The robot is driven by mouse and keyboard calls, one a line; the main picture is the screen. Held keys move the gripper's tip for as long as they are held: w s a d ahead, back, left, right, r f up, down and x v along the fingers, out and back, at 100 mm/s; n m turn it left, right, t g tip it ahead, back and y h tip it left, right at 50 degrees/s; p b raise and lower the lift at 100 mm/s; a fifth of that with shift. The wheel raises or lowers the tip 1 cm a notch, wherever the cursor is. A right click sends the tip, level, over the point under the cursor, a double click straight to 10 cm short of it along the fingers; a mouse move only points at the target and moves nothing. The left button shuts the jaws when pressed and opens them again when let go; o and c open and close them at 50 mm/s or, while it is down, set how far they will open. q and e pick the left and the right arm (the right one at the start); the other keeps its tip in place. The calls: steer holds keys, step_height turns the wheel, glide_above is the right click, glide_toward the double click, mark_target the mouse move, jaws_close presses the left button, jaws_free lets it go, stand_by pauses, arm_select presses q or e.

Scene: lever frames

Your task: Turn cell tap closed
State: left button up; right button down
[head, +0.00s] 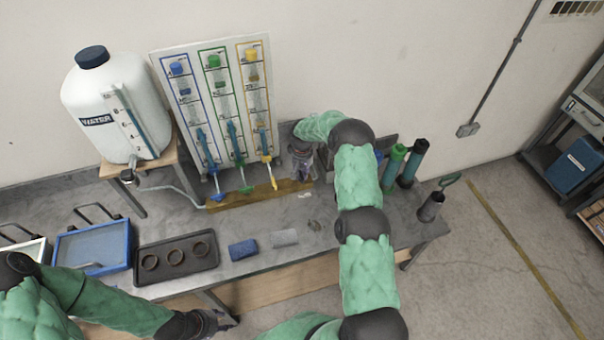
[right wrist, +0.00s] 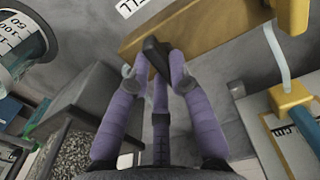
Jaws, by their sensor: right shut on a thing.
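My right gripper (head: 302,172) is at the right end of the wooden strip (head: 235,199) on the bench. In the right wrist view my right gripper (right wrist: 158,62) has its purple-wrapped fingers shut on a dark lever handle (right wrist: 153,50), which I take to be the cell tap. The handle lies against the strip, beside a white label (right wrist: 130,8) seen upside down. The tap's body is mostly hidden, and in the head view my gripper covers it. My left gripper (head: 216,322) is low at the front left, away from the tap; its jaws are unclear.
A white water tank (head: 113,105) stands at the left by a board (head: 160,62) with blue, green and yellow columns. A blue tray (head: 92,247), a dark tray with rings (head: 205,272), a blue cloth-like block (head: 243,249) and a grey roll (head: 285,238) lie in front.

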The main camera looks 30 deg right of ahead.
steer(key=m+b, duration=0.4)
steer(key=b, duration=0.1)
steer(key=shift+f, duration=0.2)
steer(key=m+b, duration=0.2)
steer(key=m, duration=0.1)
steer(key=m+b, duration=0.2)
steer(key=m, duration=0.1)
steer(key=shift+s+a+m+b, duration=0.1)
steer(key=shift+m+b, duration=0.2)
steer(key=shift+m, duration=0.1)
steer(key=m+b, duration=0.1)
steer(key=m, duration=0.2)
steer(key=shift+a+r+b, duration=0.1)
steer(key=shift+b, duration=0.25)
steer(key=shift+r+m+b, duration=0.1)
steer(key=shift+m+b, duration=0.45)
steer(key=shift+m, duration=1.55)
steer(key=c, duration=1.1)
jaws_free()
